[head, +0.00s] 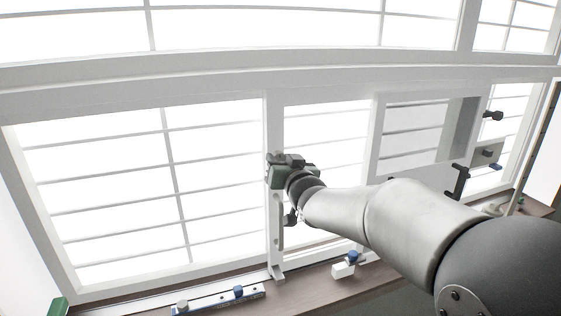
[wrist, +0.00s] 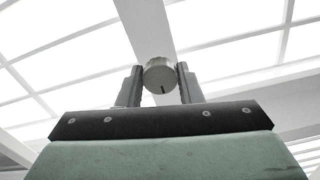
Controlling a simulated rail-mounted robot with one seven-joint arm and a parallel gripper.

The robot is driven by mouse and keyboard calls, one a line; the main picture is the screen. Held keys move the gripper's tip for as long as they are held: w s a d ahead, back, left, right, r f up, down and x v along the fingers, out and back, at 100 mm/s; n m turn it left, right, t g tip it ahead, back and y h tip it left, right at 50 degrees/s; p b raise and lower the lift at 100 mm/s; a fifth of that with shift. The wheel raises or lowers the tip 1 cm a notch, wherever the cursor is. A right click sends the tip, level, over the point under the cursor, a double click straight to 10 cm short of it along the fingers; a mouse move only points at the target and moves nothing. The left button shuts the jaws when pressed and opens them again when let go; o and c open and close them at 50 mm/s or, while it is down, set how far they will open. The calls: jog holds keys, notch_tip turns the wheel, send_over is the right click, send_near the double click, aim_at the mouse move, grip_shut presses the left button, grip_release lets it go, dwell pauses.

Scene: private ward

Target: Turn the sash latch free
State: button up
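A round grey knob (wrist: 159,75) with a dark mark on its face is on a white upright of the window frame in the wrist view. It looks like the sash latch. My gripper (wrist: 160,84) has one finger on each side of it, with no clear gap at either side. In the head view my gripper (head: 279,170) is at the white upright (head: 274,125) between two panes, and it hides the knob there. A dark handle (head: 290,217) shows on the same upright just below my gripper.
A small open window panel (head: 376,140) stands to the right, with dark handles (head: 459,182) near it. On the brown sill below are a rail with blue and grey knobs (head: 218,300) and a white block with a blue knob (head: 343,270).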

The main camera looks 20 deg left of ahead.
jog(key=shift+m+b, duration=3.75)
jog(key=shift+m, duration=5.05)
jog(key=o, duration=1)
jog(key=shift+c, duration=0.2)
